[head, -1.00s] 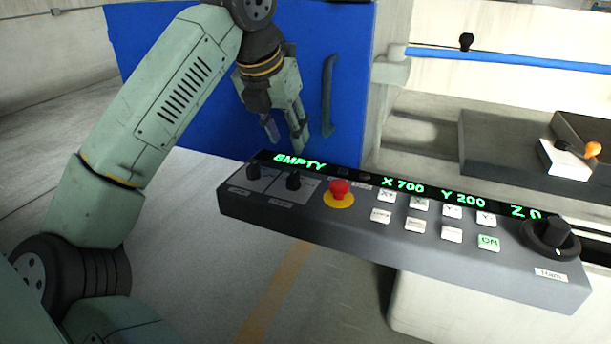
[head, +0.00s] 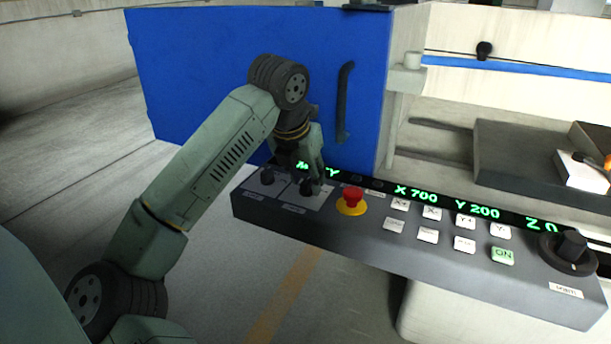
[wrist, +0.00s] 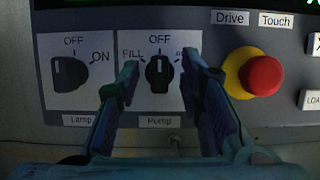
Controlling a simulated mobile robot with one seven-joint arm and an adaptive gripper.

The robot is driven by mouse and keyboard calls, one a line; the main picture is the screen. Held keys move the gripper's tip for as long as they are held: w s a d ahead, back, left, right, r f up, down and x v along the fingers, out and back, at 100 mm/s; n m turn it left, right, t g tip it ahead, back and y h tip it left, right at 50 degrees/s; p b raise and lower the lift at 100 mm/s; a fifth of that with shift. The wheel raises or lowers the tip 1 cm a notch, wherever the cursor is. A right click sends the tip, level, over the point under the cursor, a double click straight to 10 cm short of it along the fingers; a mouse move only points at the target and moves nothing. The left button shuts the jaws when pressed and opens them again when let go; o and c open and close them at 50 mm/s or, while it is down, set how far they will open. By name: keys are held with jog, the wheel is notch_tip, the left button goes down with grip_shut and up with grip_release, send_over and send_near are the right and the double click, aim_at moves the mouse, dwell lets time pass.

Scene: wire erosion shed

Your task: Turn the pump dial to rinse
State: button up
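The pump dial (wrist: 159,72) is a black knob on a white plate in the wrist view, with its mark pointing up at OFF. FILL is printed to its left; the label to its right is mostly covered by a finger. In the head view the pump dial (head: 307,188) shows under my gripper (head: 301,176). In the wrist view my gripper (wrist: 164,78) is open, one finger on each side of the dial, with gaps visible between fingers and knob. I cannot tell how deep the fingertips reach.
The lamp dial (wrist: 69,74) sits just left, its mark up at OFF. A red emergency button (wrist: 262,76) on a yellow ring stands just right. The console (head: 420,255) carries several white keys and a large dial (head: 570,250). A blue door (head: 210,75) stands behind.

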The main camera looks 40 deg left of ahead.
jog(key=shift+c, duration=0.4)
grip_shut()
dwell(0.4)
jog(key=m+h, duration=0.1)
jog(key=m, duration=0.2)
jog(key=shift+a, duration=0.1)
jog(key=m+h, duration=0.1)
jog(key=m, duration=0.1)
jog(key=shift+r+m+p, duration=0.1)
jog(key=shift+m+p, duration=0.2)
jog(key=shift+m, duration=0.1)
jog(key=m+h+p, duration=0.1)
jog(key=m, duration=0.1)
jog(key=m+p, duration=0.1)
jog(key=m, duration=0.1)
jog(key=shift+a+m+g+h, duration=0.15)
jog(key=shift+m+g+h, duration=0.25)
jog(key=shift+m, duration=0.3)
